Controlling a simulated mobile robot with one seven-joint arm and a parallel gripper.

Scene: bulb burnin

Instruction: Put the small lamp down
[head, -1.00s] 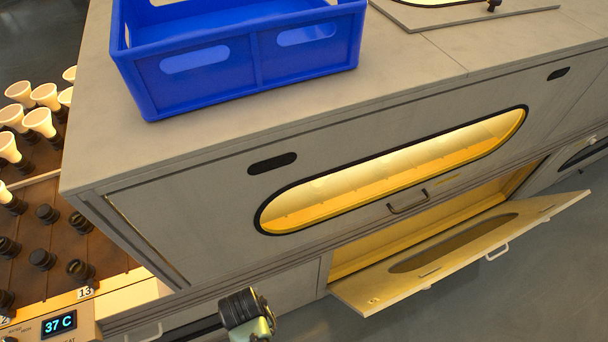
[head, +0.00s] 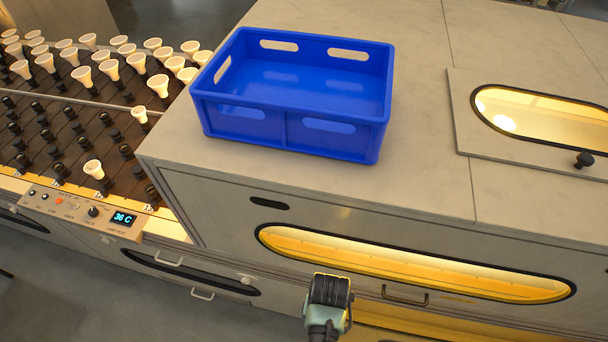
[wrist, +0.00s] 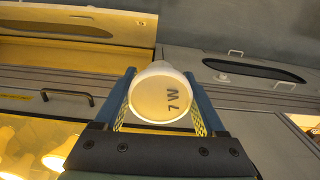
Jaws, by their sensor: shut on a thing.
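The small lamp (wrist: 162,97) shows in the wrist view as a white bulb with its round face marked "7 W" toward the camera. My gripper (wrist: 160,82) is shut on it, with one blue finger on each side. The lamp's base is hidden behind its face. In the head view my wrist (head: 330,291) is in front of the grey cabinet, below the blue crate; the fingers and lamp cannot be made out there.
An empty blue crate (head: 290,122) stands on the grey cabinet top (head: 420,190). At left is a rack with several white lamps and dark sockets, some empty, and a panel (head: 80,210) reading 36 C. A windowed hatch (head: 540,120) lies at right. Bare cabinet top lies between crate and hatch.

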